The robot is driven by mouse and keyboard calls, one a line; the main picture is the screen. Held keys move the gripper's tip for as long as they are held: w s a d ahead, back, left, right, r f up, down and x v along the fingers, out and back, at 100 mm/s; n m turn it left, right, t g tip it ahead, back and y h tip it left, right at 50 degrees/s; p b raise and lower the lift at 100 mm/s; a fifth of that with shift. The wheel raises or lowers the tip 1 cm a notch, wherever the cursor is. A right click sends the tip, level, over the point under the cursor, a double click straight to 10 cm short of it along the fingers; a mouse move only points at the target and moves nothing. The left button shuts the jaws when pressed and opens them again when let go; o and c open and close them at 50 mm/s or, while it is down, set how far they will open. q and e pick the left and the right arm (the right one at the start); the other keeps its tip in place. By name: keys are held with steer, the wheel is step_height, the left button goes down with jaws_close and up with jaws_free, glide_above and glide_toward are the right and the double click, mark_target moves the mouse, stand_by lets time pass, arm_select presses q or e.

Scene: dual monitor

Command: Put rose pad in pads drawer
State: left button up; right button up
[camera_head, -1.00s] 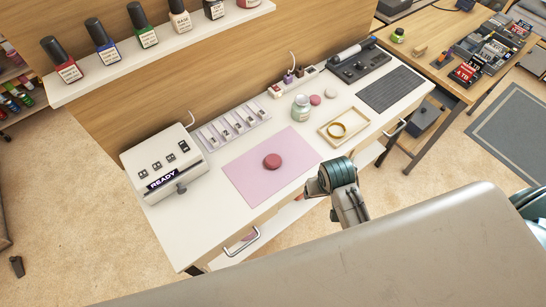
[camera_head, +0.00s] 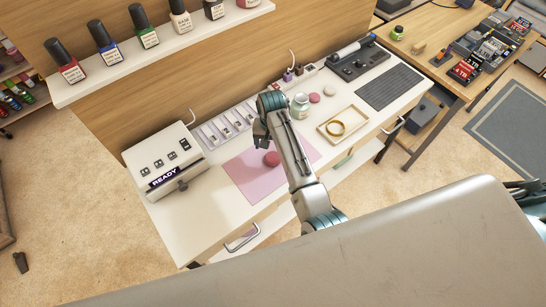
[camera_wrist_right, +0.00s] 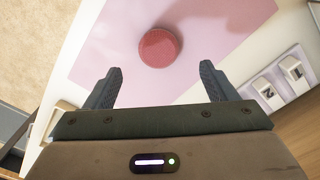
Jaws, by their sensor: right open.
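The rose pad (camera_head: 272,158), a round dark-pink disc, lies on the pink mat (camera_head: 245,185) on the white desk. It also shows in the right wrist view (camera_wrist_right: 159,47), beyond and between the fingertips, untouched. My right gripper (camera_head: 262,142) is above the mat beside the pad, pointing down. In the wrist view its two fingers (camera_wrist_right: 158,82) are wide apart with nothing between them. The desk front has a left drawer handle (camera_head: 242,238) and a right drawer handle (camera_head: 395,131). I cannot tell which is the pads drawer. My left gripper is out of view.
A white READY box (camera_head: 165,165) stands left of the mat. A numbered slotted tray (camera_head: 225,128) lies behind it. A jar (camera_head: 300,106), two round pads (camera_head: 315,97) and a wooden tray with a gold ring (camera_head: 336,128) are to the right. A bottle shelf (camera_head: 165,45) overhangs behind.

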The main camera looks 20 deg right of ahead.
mark_target(273, 157)
steer(key=shift+f, duration=0.8)
steer(key=f+p, duration=0.1)
steer(key=f, duration=0.1)
steer(key=f+p, duration=0.1)
steer(key=f, duration=0.1)
steer(key=shift+d+f, duration=0.2)
steer(key=shift+f, duration=0.45)
steer(key=shift+c, duration=0.2)
steer(key=c, duration=1)
